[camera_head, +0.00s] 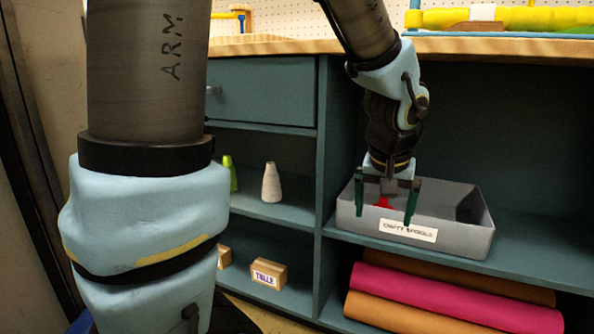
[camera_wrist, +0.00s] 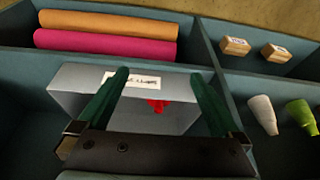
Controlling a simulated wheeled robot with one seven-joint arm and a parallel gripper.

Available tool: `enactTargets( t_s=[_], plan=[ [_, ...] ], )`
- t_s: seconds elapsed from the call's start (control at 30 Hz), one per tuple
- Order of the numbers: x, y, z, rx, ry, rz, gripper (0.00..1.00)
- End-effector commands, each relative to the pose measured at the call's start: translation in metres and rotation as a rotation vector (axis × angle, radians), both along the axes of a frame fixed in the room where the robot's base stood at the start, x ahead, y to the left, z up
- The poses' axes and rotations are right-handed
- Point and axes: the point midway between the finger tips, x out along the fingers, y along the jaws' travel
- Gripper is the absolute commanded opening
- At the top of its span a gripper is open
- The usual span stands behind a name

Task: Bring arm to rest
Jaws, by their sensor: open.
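My gripper (camera_head: 398,203) hangs over the left part of a grey bin (camera_head: 466,238) labelled "EMPTY SPOOLS", which stands on a shelf. Its two green fingers are spread apart with nothing between them. In the wrist view my gripper (camera_wrist: 158,95) shows both fingers reaching over the bin (camera_wrist: 85,85). A small red thing (camera_head: 382,202) lies in the bin, partly hidden by the gripper. It also shows in the wrist view (camera_wrist: 157,106), below and between the fingers. My arm reaches down past the worktop edge.
A wooden worktop (camera_head: 270,47) runs above the shelves. Orange and magenta rolls (camera_head: 440,292) lie below the bin. Left shelves hold a pale cone (camera_head: 271,184), a green cone (camera_head: 230,174) and a block labelled "TULLE" (camera_head: 268,274). A vertical divider (camera_head: 320,180) stands left of the bin.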

Motion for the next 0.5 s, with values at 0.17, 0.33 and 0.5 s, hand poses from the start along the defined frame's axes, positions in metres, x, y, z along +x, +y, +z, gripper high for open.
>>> enactTargets(
  t_s=[0.17, 0.33, 0.5],
  plan=[
    [0.011, 0.038, -0.004, 0.021, 0.031, 0.048, 1.0],
    [0.018, 0.085, -0.01, 0.038, 0.072, 0.103, 1.0],
    [0.017, 0.143, -0.016, 0.048, 0.124, 0.172, 1.0]
  ],
)
